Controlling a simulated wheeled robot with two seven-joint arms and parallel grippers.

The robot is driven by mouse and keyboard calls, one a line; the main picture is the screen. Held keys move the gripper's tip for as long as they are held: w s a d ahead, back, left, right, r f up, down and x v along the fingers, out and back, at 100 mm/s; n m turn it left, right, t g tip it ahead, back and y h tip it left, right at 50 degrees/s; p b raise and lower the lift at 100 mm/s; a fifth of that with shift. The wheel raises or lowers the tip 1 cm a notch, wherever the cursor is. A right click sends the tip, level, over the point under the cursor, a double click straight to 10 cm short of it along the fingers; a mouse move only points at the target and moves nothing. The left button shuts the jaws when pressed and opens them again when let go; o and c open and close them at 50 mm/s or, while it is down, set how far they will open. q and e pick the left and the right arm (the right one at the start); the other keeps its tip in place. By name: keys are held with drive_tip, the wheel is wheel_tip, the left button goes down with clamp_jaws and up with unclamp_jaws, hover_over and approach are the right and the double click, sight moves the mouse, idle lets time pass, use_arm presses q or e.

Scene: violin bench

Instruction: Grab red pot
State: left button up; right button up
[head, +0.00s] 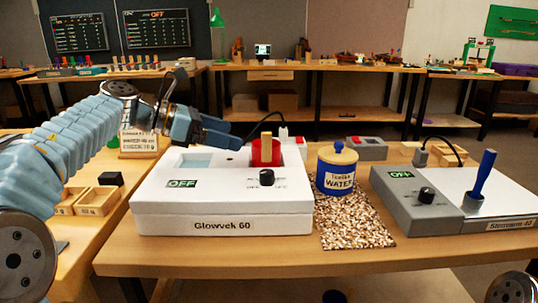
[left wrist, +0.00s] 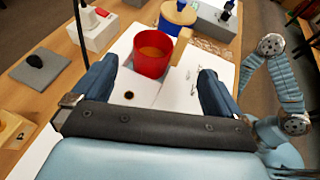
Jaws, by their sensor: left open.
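The red pot (head: 266,152) sits in a well in the top of the white Glowvek 60 box (head: 225,223), and a light wooden handle stands up on its near side. In the left wrist view the red pot (left wrist: 153,52) is open at the top with something orange-brown inside, and its wooden handle (left wrist: 182,46) is on the right. My left gripper (head: 225,132) is open and empty, to the left of the pot and above the box. In the left wrist view its two fingers (left wrist: 158,88) are spread wide, with the pot beyond them. My right gripper is not in view.
A blue jar labelled WATER (head: 337,170) stands on a speckled mat (head: 352,222) right of the box. A grey and white device (head: 455,205) with a blue-handled tool is farther right. Small wooden trays (head: 98,201) lie on the left. A white block (head: 292,145) with a cable stands behind the pot.

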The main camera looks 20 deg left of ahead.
sight(268, 146)
use_arm(q)
drive_tip(key=x, duration=1.1)
drive_tip(key=shift+w+f, duration=0.1)
drive_tip(key=shift+f, duration=0.15)
drive_tip(key=c, duration=0.8)
